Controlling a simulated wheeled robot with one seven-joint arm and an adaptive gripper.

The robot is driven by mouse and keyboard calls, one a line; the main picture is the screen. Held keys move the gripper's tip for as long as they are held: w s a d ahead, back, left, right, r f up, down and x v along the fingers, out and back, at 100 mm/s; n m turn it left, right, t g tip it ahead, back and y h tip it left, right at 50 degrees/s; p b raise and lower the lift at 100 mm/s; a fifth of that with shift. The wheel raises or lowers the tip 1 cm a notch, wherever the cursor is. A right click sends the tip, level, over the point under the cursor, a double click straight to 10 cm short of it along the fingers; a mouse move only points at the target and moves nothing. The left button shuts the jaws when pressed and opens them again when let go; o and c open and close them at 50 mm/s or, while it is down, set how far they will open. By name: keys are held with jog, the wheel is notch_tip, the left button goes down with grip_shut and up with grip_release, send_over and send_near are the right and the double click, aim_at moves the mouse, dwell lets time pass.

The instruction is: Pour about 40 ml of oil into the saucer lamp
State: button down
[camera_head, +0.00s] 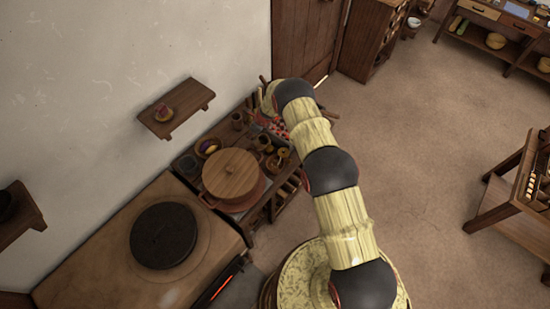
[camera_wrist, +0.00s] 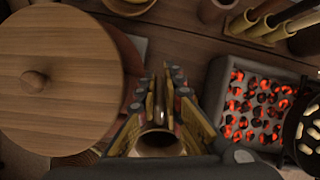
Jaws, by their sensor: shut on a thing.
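In the wrist view my gripper (camera_wrist: 163,85) is shut on a small brown vessel (camera_wrist: 158,150) with a round open mouth. The vessel is held between the fingers over the dark wooden bench, and its contents cannot be made out. In the head view my arm hides most of the gripper and the vessel. A small saucer-like dish (camera_head: 163,115) with a reddish thing on it sits on the wall shelf. I cannot tell whether it is the saucer lamp, and no other lamp is clearly seen.
A large pot with a wooden lid (camera_wrist: 60,80) stands close left of my gripper. Upright handles in a wooden holder (camera_wrist: 262,30) stand behind. A round black plate (camera_head: 164,236) tops the stove.

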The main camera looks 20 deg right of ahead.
jog(key=shift+w+a+f+g+h, duration=0.3)
jog(key=shift+w+a+f+g, duration=0.1)
jog(key=shift+f, duration=0.05)
jog(key=w+a+f+g+h+b, duration=0.1)
jog(key=b, duration=0.5)
jog(key=a+f+g+h+b, duration=0.1)
jog(key=b, duration=0.5)
jog(key=shift+w+f+g+h+b, duration=0.25)
jog(key=shift+w+g+h+b, duration=0.05)
jog(key=shift+w, duration=0.1)
jog(key=shift+b, duration=0.35)
jog(key=shift+d+n, duration=0.1)
jog(key=shift+n, duration=0.2)
